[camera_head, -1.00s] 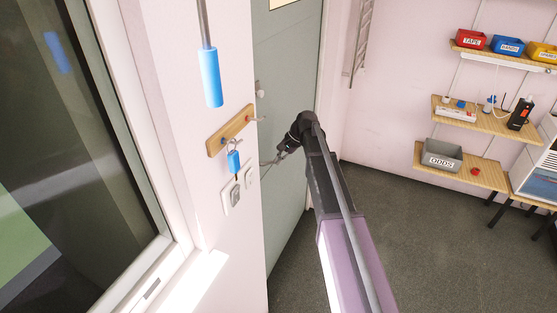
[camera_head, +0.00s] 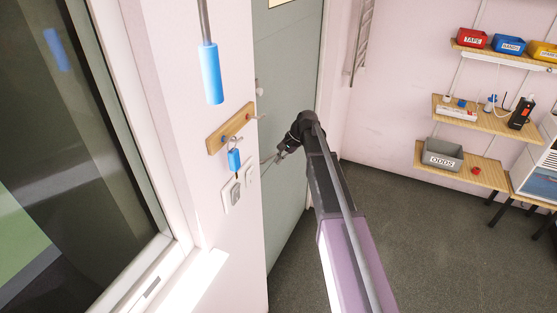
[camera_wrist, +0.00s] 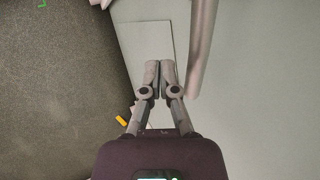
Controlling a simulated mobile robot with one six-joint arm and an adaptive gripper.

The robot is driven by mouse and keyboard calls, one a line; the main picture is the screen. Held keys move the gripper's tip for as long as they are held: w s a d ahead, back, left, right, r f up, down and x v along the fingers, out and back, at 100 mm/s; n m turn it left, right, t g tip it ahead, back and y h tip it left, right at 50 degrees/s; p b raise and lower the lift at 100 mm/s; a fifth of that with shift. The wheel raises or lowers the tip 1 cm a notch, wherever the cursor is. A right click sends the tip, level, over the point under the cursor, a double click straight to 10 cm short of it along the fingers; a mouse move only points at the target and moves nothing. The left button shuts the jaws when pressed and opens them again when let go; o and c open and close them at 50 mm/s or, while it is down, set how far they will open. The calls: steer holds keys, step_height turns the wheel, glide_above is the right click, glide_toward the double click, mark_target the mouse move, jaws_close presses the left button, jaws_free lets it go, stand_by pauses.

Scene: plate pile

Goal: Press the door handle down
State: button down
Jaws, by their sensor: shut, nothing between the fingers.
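The grey-green door (camera_head: 287,65) stands beyond the white wall edge in the head view. The door handle (camera_wrist: 203,45) is a grey metal bar at the upper right of the wrist view. In the head view only a thin bit of the handle (camera_head: 267,161) shows beside my gripper (camera_head: 281,154). In the wrist view my gripper (camera_wrist: 160,66) is shut and empty, with its fingertips just left of the bar. I cannot tell whether they touch it. The handle's mount is not clear.
A wooden hook rail (camera_head: 229,130) with a blue-tagged key (camera_head: 234,160) and a switch plate (camera_head: 231,196) are on the near wall. A blue-handled rod (camera_head: 211,75) hangs above. Shelves (camera_head: 462,172) with bins are at the right. Grey floor (camera_head: 420,240) lies open.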

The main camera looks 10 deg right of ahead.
steer(key=shift+r, duration=0.1)
stand_by(0.6)
steer(key=w+d+p+v, duration=0.1)
steer(key=p+v, duration=1)
steer(key=v, duration=0.2)
steer(key=shift+w+d, duration=0.2)
stand_by(0.7)
steer(key=s+f+n+h+b, duration=0.3)
steer(key=s+f, duration=0.1)
steer(key=s, duration=1.1)
steer(key=s+a+f+n+h+b, duration=0.1)
steer(key=s+f+n+h+b, duration=0.2)
steer(key=s, duration=1.2)
steer(key=shift+a+f+n, duration=0.2)
steer(key=shift+f+n, duration=0.4)
steer(key=shift+f, duration=0.35)
steer(key=shift+s, duration=0.1)
